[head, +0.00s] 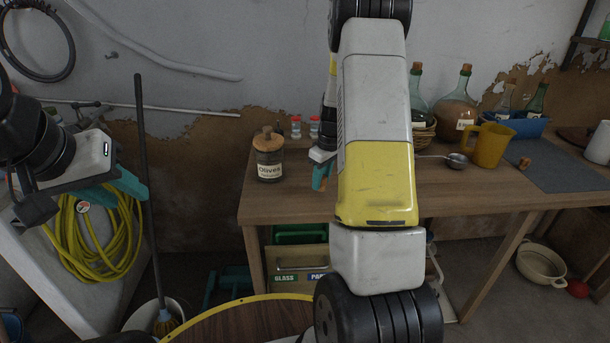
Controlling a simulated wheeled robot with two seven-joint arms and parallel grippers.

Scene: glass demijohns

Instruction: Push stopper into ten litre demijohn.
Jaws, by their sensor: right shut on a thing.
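Two green glass demijohns stand at the back of the table, right of my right arm. The left demijohn (417,92) is partly hidden by my arm, and the right demijohn (456,108) has a label. Both seem to have a cork in the neck; I cannot tell which holds ten litres. My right gripper (320,182), with teal fingers, hangs over the table right of the olives jar. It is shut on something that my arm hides. My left gripper (118,188) is at the far left, away from the table; its finger gap is unclear.
The table (290,205) also bears an olives jar (269,158), a yellow jug (490,146), a ladle (456,160), a small cork-coloured piece (525,163) and a grey mat (560,170). A broom handle (145,180) and yellow hose (95,240) are at left.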

